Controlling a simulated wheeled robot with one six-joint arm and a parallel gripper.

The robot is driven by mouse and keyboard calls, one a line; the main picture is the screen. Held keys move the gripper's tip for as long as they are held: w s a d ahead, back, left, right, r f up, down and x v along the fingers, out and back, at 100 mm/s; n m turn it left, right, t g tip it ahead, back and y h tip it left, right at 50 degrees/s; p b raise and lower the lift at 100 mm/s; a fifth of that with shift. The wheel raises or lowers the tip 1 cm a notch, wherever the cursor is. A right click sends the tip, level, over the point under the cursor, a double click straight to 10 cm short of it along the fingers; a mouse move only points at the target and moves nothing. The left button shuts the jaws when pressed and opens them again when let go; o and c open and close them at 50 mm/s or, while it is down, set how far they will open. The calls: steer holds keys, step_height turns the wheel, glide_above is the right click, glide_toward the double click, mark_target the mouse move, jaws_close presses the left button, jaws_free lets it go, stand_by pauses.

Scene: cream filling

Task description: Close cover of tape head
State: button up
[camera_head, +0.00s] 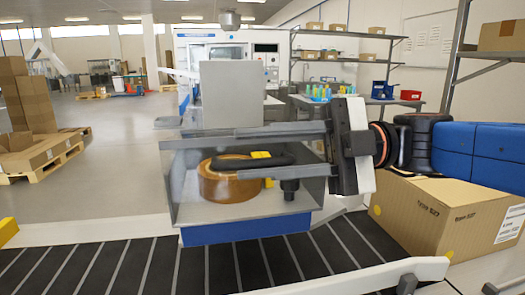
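The tape head (185,190) stands in the middle, a grey, open-fronted housing with a blue base strip. A brown tape roll (225,185) sits inside it, with a black arm bearing a yellow label across its top. A grey flat panel (229,90), which looks like the cover, stands upright above the housing. My gripper (335,150), black with a white plate, is at the right side of the tape head, lower than the panel. Its fingertips cannot be told apart from the grey and black bars there. I cannot tell whether it touches anything.
A black roller conveyor (140,265) runs below the tape head, with a white rail (345,283) in front. A closed cardboard box (440,215) is at the right, under my blue arm. Pallets with boxes (35,150) stand at the left. Shelves are behind. Space above the panel looks clear.

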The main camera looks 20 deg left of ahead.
steer(key=shift+d, duration=0.1)
stand_by(0.4)
steer(key=v, duration=1.7)
steer(key=shift+f, duration=0.1)
